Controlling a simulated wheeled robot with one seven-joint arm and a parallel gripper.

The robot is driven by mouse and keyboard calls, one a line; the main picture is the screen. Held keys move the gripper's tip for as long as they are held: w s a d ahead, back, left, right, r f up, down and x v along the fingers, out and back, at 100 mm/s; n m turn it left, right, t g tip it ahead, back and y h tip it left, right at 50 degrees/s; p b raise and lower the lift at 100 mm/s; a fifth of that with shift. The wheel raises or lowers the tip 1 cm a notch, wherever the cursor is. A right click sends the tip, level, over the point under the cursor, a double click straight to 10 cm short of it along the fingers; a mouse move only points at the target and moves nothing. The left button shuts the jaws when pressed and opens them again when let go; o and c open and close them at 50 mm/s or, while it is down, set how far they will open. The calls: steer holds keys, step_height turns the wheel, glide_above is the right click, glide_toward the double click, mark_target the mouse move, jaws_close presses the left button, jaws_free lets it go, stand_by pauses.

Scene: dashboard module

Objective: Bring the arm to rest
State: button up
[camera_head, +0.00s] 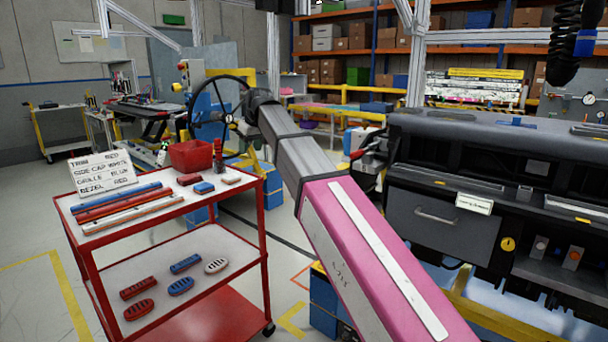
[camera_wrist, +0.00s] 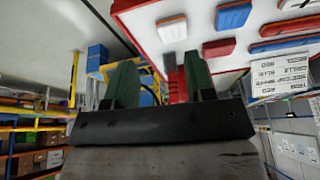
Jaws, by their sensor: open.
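My gripper (camera_wrist: 160,82) shows in the wrist view as two green fingers standing apart on a dark crossbar. It is open, with nothing held between the fingers. Beyond them the wrist view shows the red cart's white top and its parts upside down, apart from the fingers as far as I can tell. In the head view my pink and grey arm reaches up from the lower right toward the steering wheel, between the cart and the dashboard module (camera_head: 435,224). The fingers cannot be made out in the head view.
The red cart (camera_head: 92,262) stands at left with coloured trim bars (camera_head: 120,205), a red bin (camera_head: 192,156) and a label card (camera_head: 102,173). Oval parts lie on its lower shelf. A steering wheel (camera_head: 214,82) stands behind my arm. Floor at lower left is clear.

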steer(key=s+d+f+m+g+h, duration=0.1)
steer(key=s+d+f+m, duration=0.15)
steer(key=d+f, duration=1.05)
steer(key=s+d+f+m+h, duration=0.1)
steer(key=s+d+f+m, duration=0.15)
steer(key=d+f, duration=1)
steer(key=s+d+f+m, duration=0.1)
steer(key=s+d+f, duration=0.3)
steer(key=f, duration=0.3)
steer(key=s+d+f+m+g, duration=0.1)
steer(key=s+d+f, duration=0.3)
steer(key=s+f, duration=0.3)
steer(key=s+d+f+m+g+h, duration=0.1)
steer(key=s+d+f, duration=0.3)
steer(key=f, duration=0.4)
steer(key=shift+s+m, duration=0.4)
steer(key=shift+s, duration=0.35)
